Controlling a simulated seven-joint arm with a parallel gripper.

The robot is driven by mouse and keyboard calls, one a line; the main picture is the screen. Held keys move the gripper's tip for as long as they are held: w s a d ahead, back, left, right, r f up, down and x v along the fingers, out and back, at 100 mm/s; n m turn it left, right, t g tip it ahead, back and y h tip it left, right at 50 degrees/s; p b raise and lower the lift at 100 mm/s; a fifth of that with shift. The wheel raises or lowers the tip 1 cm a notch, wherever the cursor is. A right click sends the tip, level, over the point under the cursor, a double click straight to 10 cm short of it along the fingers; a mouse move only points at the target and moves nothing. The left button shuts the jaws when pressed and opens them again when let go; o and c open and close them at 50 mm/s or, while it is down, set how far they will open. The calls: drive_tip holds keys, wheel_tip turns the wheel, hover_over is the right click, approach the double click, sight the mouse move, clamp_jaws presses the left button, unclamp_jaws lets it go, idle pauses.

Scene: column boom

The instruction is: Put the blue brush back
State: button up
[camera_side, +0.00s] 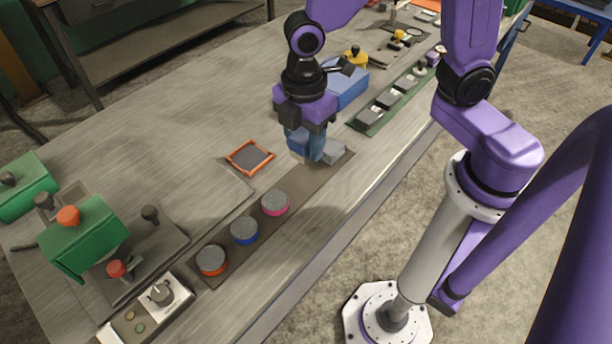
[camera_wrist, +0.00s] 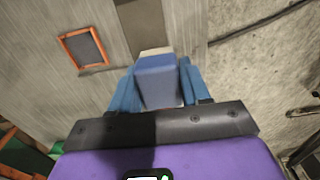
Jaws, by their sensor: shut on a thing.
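My gripper (camera_side: 307,148) points down over the far part of a dark brown strip (camera_side: 315,178) on the bench. In the wrist view its two blue fingers are closed on the sides of a blue-grey block with a pale end, which appears to be the blue brush (camera_wrist: 158,80). In the side view the fingers mostly hide it. A light grey block (camera_side: 334,152) shows just right of the fingers; I cannot tell whether it is part of the held thing. I cannot tell whether the held thing touches the strip.
An orange-framed dark square (camera_side: 250,157) lies left of my gripper. Orange-, blue- and pink-rimmed round pads (camera_side: 245,230) sit along the strip nearer the camera. A blue box (camera_side: 345,88) stands close behind my gripper, beside a green rail (camera_side: 390,103).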

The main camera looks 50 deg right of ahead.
drive_tip(key=s+d, duration=0.8)
drive_tip(key=s, duration=0.1)
hover_over(306, 178)
wheel_tip(306, 178, down, 10)
drive_tip(key=shift+r, duration=0.25)
drive_tip(key=shift+f, duration=1.65)
drive_tip(key=shift+f, duration=0.1)
drive_tip(key=o, duration=1)
wheel_tip(306, 178, up, 12)
drive_tip(key=shift+r, duration=0.15)
